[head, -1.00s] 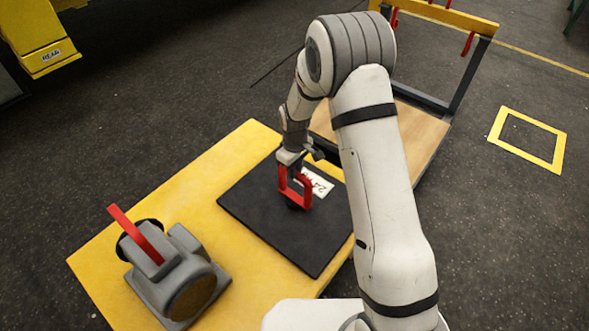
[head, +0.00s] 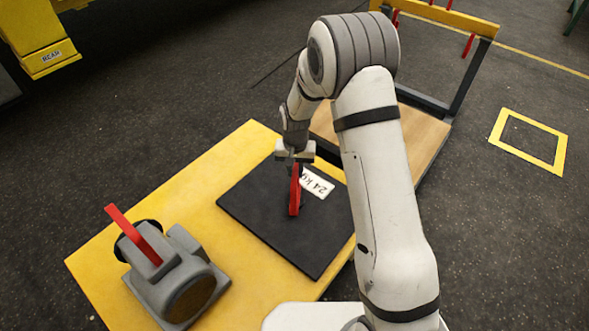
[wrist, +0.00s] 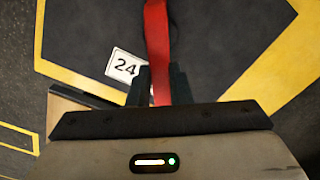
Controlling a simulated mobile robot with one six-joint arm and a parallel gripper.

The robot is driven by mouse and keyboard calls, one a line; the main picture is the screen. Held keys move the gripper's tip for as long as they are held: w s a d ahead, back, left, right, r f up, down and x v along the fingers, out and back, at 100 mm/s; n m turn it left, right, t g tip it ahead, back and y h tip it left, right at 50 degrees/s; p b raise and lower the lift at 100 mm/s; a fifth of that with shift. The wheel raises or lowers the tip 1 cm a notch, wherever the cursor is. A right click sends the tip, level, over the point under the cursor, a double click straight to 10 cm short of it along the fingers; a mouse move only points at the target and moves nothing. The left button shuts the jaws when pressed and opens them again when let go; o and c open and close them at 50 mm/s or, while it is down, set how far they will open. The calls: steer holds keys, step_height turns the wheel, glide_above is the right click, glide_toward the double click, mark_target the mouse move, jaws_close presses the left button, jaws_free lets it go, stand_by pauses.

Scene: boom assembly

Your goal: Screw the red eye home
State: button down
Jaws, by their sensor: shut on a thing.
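The red eye (head: 295,188) is a red loop standing upright on a dark square plate (head: 265,225), seen nearly edge-on in the head view. My gripper (head: 295,160) comes down from above and is shut on the top of the eye. In the wrist view the red eye (wrist: 157,50) runs as a red strip up from between the dark fingers of my gripper (wrist: 160,85). The foot of the eye, where it meets the plate, cannot be made out.
The plate lies on a yellow board (head: 190,180). A grey block with a red lever (head: 170,270) stands on the board at the left. A frame with a yellow top bar (head: 445,14) and hanging red pieces stands behind my arm. A yellow floor square (head: 530,140) is at the right.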

steer(key=m, duration=0.7)
steer(key=shift+w+a+r, duration=0.1)
steer(key=shift+w+r, duration=0.1)
steer(key=shift+w, duration=0.05)
steer(key=m, duration=0.6)
steer(key=shift+m+b, duration=0.3)
steer(key=shift+m, duration=0.1)
steer(key=m, duration=1)
steer(key=shift+m, duration=0.4)
steer(key=c, duration=1.6)
jaws_free()
steer(key=shift+o, duration=1.4)
steer(key=shift+s+f, duration=0.1)
steer(key=shift+s, duration=0.1)
